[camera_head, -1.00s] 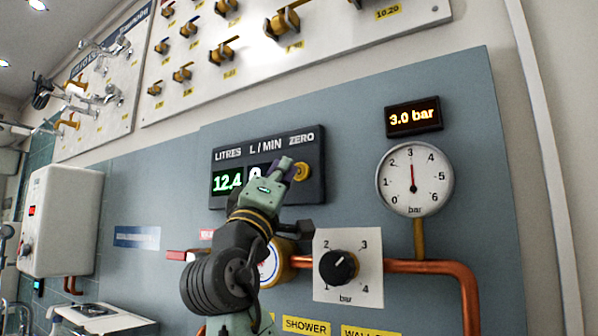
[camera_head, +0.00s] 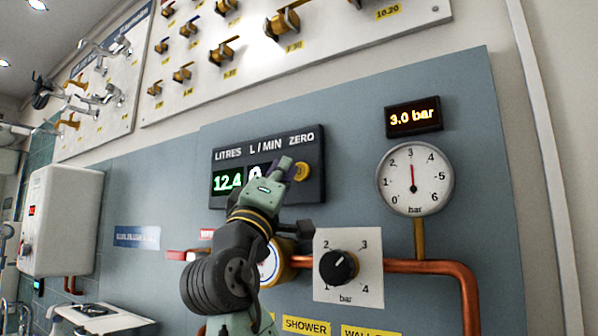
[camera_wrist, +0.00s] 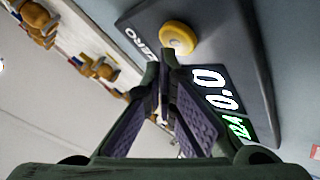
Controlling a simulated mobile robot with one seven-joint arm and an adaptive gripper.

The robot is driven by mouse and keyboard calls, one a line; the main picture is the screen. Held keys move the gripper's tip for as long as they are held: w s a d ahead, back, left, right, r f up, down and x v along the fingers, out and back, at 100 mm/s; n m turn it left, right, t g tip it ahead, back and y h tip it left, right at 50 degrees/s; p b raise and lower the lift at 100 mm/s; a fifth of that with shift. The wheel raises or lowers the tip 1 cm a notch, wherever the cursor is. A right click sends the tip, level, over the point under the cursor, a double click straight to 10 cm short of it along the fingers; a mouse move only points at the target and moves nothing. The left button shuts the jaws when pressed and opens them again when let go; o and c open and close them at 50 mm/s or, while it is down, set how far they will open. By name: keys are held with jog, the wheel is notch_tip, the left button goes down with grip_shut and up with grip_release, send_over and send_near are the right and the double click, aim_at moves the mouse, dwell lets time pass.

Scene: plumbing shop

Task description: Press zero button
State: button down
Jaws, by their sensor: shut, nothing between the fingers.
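The zero button (camera_head: 302,172) is a round yellow button under the word ZERO, at the right end of a dark meter panel (camera_head: 316,188). The panel's green LITRES display (camera_head: 227,182) reads 12.4. My gripper (camera_head: 287,164) is shut and empty, in front of the panel just left of the button in the head view, hiding part of the L/MIN display. The L/MIN display (camera_wrist: 216,88) reads 0.0 there.
A black pressure knob (camera_head: 338,266) on a white plate and a copper pipe (camera_head: 440,268) are below right of the panel. A round gauge (camera_head: 414,180) and a 3.0 bar display (camera_head: 413,117) are to the right. Valves hang on a white board (camera_head: 345,40) above.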

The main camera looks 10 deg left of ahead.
jog(key=shift+w+d, duration=0.2)
jog(key=shift+w, duration=0.35)
dwell(0.4)
jog(key=shift+s+a, duration=0.2)
jog(key=shift+s, duration=0.35)
jog(key=s+a+b, duration=0.1)
jog(key=s+a, duration=0.1)
jog(key=s, duration=0.3)
jog(key=shift+s, duration=0.3)
jog(key=shift+a, duration=0.1)
dwell(0.8)
